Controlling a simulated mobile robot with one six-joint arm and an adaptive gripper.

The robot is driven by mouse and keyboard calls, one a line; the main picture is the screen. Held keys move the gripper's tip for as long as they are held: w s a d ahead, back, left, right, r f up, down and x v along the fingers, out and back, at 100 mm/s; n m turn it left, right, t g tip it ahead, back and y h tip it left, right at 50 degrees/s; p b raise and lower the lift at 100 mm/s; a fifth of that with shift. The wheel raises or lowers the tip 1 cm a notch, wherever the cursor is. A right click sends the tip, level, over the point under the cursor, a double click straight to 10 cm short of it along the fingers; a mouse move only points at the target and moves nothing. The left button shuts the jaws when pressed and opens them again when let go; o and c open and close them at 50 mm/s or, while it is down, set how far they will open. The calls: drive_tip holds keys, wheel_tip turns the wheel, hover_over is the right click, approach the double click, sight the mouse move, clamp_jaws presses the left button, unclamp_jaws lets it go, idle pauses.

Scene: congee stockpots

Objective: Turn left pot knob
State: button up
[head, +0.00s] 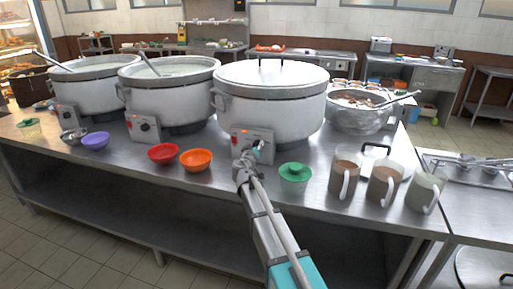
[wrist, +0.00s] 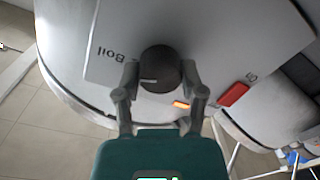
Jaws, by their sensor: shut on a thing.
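Three white stockpots stand in a row on the steel counter: a left pot (head: 92,92) and a middle pot (head: 172,97), both uncovered with ladles, and a lidded right pot (head: 270,103). The left pot's control panel (head: 67,117) is small and its knob is hard to make out. The middle pot's panel (head: 143,127) shows a dark knob. My gripper (wrist: 160,74) is at the right pot's panel (wrist: 212,45), shut on a dark round knob (wrist: 160,66) with a finger on each side. The label "Boil" appears upside down beside it.
Red (head: 163,153) and orange (head: 196,160) bowls sit left of my arm. A steel bowl with a ladle (head: 358,115) is beside the right pot.

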drive_tip(key=shift+w, duration=0.1)
idle(0.3)
drive_tip(key=o, duration=1.1)
drive_tip(key=shift+o, duration=0.2)
drive_tip(key=v, duration=0.7)
drive_tip(key=shift+s, duration=0.3)
drive_tip(key=shift+a+f, duration=0.1)
